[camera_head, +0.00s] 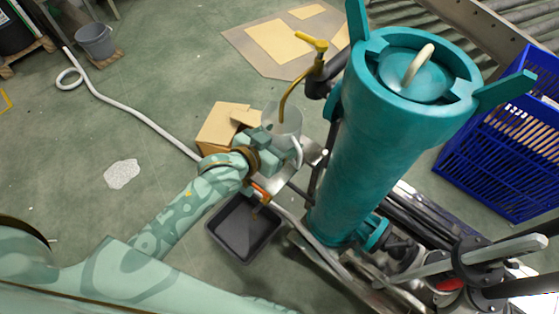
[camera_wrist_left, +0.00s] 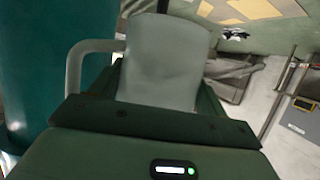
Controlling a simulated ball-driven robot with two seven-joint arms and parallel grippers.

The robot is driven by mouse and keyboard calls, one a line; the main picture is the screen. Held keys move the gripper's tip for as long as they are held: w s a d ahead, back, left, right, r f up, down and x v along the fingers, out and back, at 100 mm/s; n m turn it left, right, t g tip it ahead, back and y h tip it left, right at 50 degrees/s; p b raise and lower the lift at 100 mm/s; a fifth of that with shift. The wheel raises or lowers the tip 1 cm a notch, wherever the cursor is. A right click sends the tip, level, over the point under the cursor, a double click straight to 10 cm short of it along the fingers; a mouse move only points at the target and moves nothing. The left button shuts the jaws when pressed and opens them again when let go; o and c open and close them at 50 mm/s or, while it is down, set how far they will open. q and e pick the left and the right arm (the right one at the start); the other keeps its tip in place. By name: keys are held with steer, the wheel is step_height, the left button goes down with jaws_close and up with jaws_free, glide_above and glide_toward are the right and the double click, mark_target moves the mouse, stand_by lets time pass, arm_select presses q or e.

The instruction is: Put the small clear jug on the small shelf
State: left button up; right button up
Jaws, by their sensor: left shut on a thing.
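The small clear jug (camera_head: 284,116) is a greyish see-through vessel with a pale handle. In the head view it is upright or nearly so, below the bent yellow spout. My left gripper (camera_head: 268,143) is shut on its side. In the left wrist view the jug (camera_wrist_left: 166,62) sits between the fingers (camera_wrist_left: 160,105), its handle to the left. The small shelf (camera_head: 277,184) is a shiny metal plate beside the teal column, under the gripper and jug. I cannot tell whether the jug's base touches it; the gripper hides part of it. My right gripper is not in view.
The tall teal column (camera_head: 375,150) stands close to the right of the jug. The yellow spout (camera_head: 297,84) hangs over the jug's mouth. A cardboard box (camera_head: 216,126) and a black tray (camera_head: 243,230) lie below on the floor. A blue crate (camera_head: 500,150) stands right.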

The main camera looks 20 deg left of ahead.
arm_select(q)
step_height(320, 180, down, 4)
steer(key=shift+r+b, duration=0.25)
steer(key=shift+b, duration=0.35)
step_height(320, 180, down, 4)
steer(key=b, duration=0.2)
steer(key=shift+b, duration=0.3)
steer(key=shift+f, duration=0.35)
steer(key=shift+r, duration=0.2)
steer(key=o, duration=1)
steer(key=shift+f, duration=0.2)
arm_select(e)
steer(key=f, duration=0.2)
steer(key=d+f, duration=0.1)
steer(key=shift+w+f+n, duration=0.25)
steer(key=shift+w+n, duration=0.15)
